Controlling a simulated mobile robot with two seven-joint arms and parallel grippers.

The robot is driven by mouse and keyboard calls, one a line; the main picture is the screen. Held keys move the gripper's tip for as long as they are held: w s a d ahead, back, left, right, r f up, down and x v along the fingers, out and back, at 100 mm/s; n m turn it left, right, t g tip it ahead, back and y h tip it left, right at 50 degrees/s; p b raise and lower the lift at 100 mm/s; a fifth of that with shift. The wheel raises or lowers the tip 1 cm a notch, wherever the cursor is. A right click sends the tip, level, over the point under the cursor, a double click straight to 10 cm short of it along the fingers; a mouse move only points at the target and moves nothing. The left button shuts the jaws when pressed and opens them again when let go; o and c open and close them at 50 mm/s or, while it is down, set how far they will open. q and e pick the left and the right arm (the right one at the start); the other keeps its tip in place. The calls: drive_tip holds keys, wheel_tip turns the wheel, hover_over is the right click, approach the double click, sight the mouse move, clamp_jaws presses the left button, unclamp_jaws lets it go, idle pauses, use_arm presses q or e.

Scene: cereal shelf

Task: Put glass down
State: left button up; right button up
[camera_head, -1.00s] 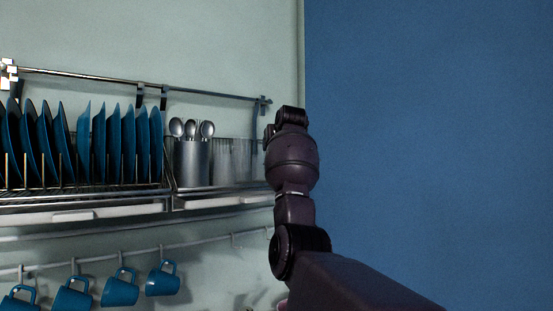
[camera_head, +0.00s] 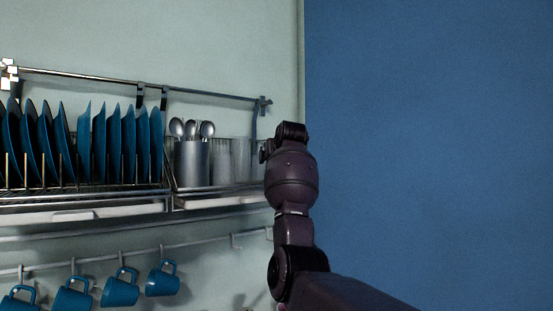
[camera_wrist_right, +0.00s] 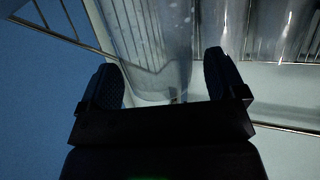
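In the right wrist view my right gripper (camera_wrist_right: 161,62) has its two dark fingers wide apart. A clear glass (camera_wrist_right: 158,72) stands between them, with a visible gap to the right finger. Contact with the left finger is hard to tell. In the head view my right wrist hides most of the gripper at the right end of the rack shelf (camera_head: 222,199). Clear glasses (camera_head: 220,162) stand on that shelf, left of my wrist. The glass between my fingers cannot be told apart clearly in the head view. My left gripper is not in view.
A metal cup with spoons (camera_head: 192,162) stands left of the glasses. Blue plates (camera_head: 113,145) fill the rack farther left. Blue mugs (camera_head: 120,290) hang from a rail below. A metal rail (camera_head: 200,92) runs above. The blue wall (camera_head: 430,150) at right is bare.

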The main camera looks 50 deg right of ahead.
drive_tip(key=shift+r, duration=0.15)
drive_tip(key=shift+s+a, duration=0.15)
drive_tip(key=shift+s, duration=0.05)
drive_tip(key=b+v, duration=0.3)
drive_tip(key=v, duration=0.8)
drive_tip(key=shift+r, duration=0.2)
drive_tip(key=shift+s+a, duration=0.15)
drive_tip(key=shift+f, duration=0.1)
